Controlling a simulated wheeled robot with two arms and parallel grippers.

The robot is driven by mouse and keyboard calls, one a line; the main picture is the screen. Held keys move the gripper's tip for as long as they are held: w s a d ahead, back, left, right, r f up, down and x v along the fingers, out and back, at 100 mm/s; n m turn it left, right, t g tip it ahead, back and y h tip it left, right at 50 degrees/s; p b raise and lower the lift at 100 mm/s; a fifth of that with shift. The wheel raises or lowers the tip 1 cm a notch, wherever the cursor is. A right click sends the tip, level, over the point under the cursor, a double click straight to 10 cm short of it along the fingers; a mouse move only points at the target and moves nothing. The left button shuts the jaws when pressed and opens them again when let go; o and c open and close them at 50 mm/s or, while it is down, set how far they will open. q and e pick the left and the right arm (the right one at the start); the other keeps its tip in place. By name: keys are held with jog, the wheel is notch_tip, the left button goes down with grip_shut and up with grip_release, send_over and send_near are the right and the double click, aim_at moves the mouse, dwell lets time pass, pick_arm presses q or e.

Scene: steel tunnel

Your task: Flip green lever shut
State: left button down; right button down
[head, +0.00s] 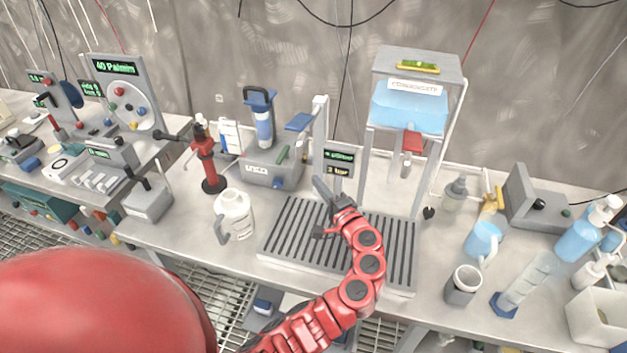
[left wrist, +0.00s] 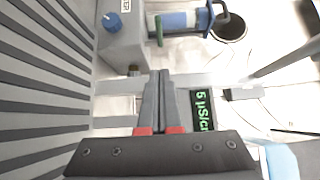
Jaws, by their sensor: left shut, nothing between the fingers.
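The green lever (head: 281,156) stands tilted up on top of a grey box unit (head: 262,175) at the back of the bench. In the left wrist view the green lever (left wrist: 159,30) shows near the top, beside a blue-handled cylinder. My left gripper (head: 319,184) is over the back of the slatted drain tray (head: 285,235), to the right of the grey unit and apart from the lever. In the left wrist view its fingers (left wrist: 160,74) are together with nothing between them. My right gripper is not in view.
A small display (head: 338,160) on a post stands close behind my left gripper. A blue tank (head: 408,108) on a frame with a red tap (head: 413,141) is to the right. A white jug (head: 233,214) and a red stand (head: 207,160) are to the left.

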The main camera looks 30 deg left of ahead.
pick_arm(q)
jog(key=p, duration=0.2)
send_near(286, 154)
jog(key=w, duration=0.3)
jog(key=a, duration=0.2)
jog(key=a+p, duration=0.1)
jog(key=a, duration=0.1)
jog(key=shift+s+f, duration=0.1)
jog(key=shift+s, duration=0.3)
jog(key=shift+s+a+f, duration=0.1)
jog(key=shift+a, duration=0.35)
